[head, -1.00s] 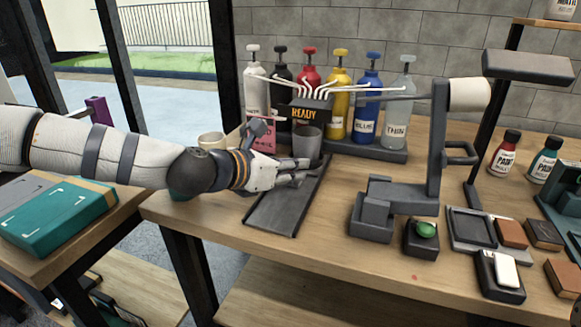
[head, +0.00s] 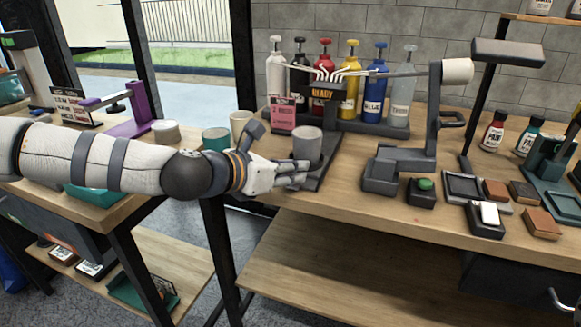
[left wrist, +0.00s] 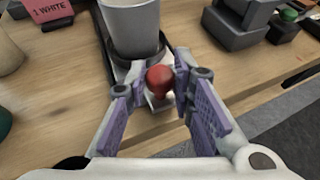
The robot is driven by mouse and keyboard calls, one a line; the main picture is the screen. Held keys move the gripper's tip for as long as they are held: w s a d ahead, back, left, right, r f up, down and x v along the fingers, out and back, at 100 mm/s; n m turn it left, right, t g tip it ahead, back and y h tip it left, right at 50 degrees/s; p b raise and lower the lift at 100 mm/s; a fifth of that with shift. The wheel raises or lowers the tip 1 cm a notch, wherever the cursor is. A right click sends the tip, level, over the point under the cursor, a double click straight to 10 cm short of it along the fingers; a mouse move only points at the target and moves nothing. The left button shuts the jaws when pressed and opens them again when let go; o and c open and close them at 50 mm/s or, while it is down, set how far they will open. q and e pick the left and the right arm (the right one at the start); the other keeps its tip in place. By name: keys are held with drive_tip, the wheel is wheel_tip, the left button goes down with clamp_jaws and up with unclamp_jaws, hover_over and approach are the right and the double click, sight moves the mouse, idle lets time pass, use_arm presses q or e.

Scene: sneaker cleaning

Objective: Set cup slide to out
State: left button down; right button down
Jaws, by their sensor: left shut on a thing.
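A grey cup (head: 307,141) stands upright in the dark holder of the cup slide (head: 327,167), near the front end of its track at the table edge. My left gripper (head: 301,176) is just in front of the cup, low at the slide. In the left wrist view the left gripper (left wrist: 158,88) is shut on the slide's red knob (left wrist: 160,77), with a finger on each side. The cup (left wrist: 131,24) stands just beyond the knob. The track shows behind the cup, toward the nozzles; the fingers partly hide the holder. My right gripper is in neither view.
Pump bottles (head: 349,85) stand at the back around a dispenser marked READY (head: 323,92). A pink card (head: 283,117) and a cream cup (head: 241,125) are left of the slide. A dark stand (head: 400,165) and a green button (head: 425,184) are to its right.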

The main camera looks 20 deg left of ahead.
use_arm(q)
drive_tip(key=shift+s+f, duration=0.15)
drive_tip(key=shift+f, duration=0.1)
drive_tip(key=c, duration=1.5)
unclamp_jaws()
drive_tip(key=shift+c, duration=0.2)
drive_tip(key=shift+o, duration=0.6)
drive_tip(key=shift+s+r, duration=0.1)
drive_tip(key=shift+r, duration=0.05)
drive_tip(key=v, duration=1.2)
